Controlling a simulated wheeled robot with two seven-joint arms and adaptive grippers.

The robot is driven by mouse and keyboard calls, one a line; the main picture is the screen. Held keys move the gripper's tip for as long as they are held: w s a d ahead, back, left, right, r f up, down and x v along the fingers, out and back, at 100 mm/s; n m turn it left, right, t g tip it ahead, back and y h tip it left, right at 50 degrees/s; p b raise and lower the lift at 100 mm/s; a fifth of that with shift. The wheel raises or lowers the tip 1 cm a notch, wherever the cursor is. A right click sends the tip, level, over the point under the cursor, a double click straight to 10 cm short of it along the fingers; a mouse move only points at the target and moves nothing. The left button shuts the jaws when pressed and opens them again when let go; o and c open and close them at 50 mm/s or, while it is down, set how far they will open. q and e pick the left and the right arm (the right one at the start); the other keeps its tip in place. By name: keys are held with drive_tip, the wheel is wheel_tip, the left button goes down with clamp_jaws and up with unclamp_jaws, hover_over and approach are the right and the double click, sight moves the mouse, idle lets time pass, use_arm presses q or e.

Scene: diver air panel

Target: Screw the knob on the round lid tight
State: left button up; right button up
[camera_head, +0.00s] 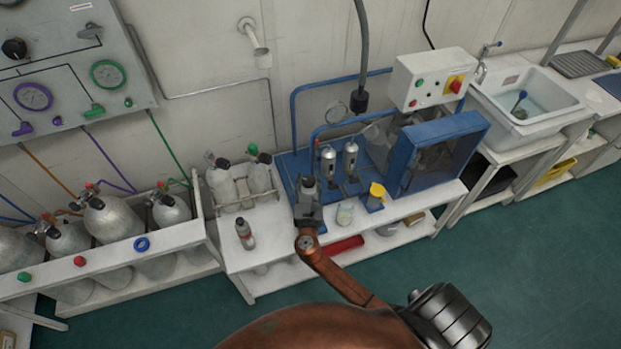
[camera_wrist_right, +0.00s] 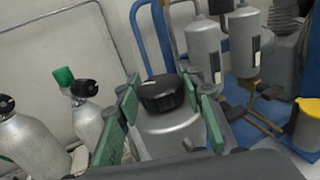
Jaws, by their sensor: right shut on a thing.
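The black ribbed knob (camera_wrist_right: 162,92) sits on the round grey lid (camera_wrist_right: 172,124) of a cylindrical housing in the right wrist view. My right gripper (camera_wrist_right: 160,84) has its green-padded fingers on both sides of the knob and is shut on it. In the head view my right gripper (camera_head: 307,184) is at the left end of the blue-framed unit on the white bench and hides most of the housing. I cannot tell how tightly the knob sits. My left gripper is in neither view.
Two grey filter cylinders (camera_head: 339,160) stand close to the right of my gripper. Grey gas bottles (camera_head: 221,184) in a rack are to its left. A dark bottle (camera_head: 244,234), a glass beaker (camera_head: 345,213) and a yellow-topped container (camera_head: 376,196) stand nearer the bench front.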

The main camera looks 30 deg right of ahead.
drive_tip(key=m+g+h, duration=0.3)
drive_tip(key=shift+w+a+h, duration=0.1)
drive_tip(key=shift+h, duration=0.2)
drive_tip(key=m+g+h+b, duration=0.1)
drive_tip(key=m+g+h, duration=0.1)
drive_tip(key=g, duration=0.1)
drive_tip(key=shift+f+m+g, duration=0.1)
drive_tip(key=shift+m+g, duration=0.2)
drive_tip(key=shift+m, duration=0.1)
drive_tip(key=m+g+h+b, duration=0.2)
drive_tip(key=m+g+b, duration=0.1)
drive_tip(key=g, duration=0.1)
drive_tip(key=shift+g, duration=0.3)
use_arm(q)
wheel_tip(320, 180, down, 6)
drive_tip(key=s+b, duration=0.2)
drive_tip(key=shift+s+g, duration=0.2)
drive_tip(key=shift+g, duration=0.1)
use_arm(e)
drive_tip(key=shift+m+g+h, duration=0.3)
drive_tip(key=shift+m+g, duration=1.3)
drive_tip(key=shift+g, duration=0.8)
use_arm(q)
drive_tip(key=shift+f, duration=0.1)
use_arm(e)
drive_tip(key=shift+o, duration=0.2)
drive_tip(key=shift+c, duration=0.2)
drive_tip(key=o, duration=1.1)
drive_tip(key=shift+d, duration=0.2)
drive_tip(key=shift+o, duration=0.5)
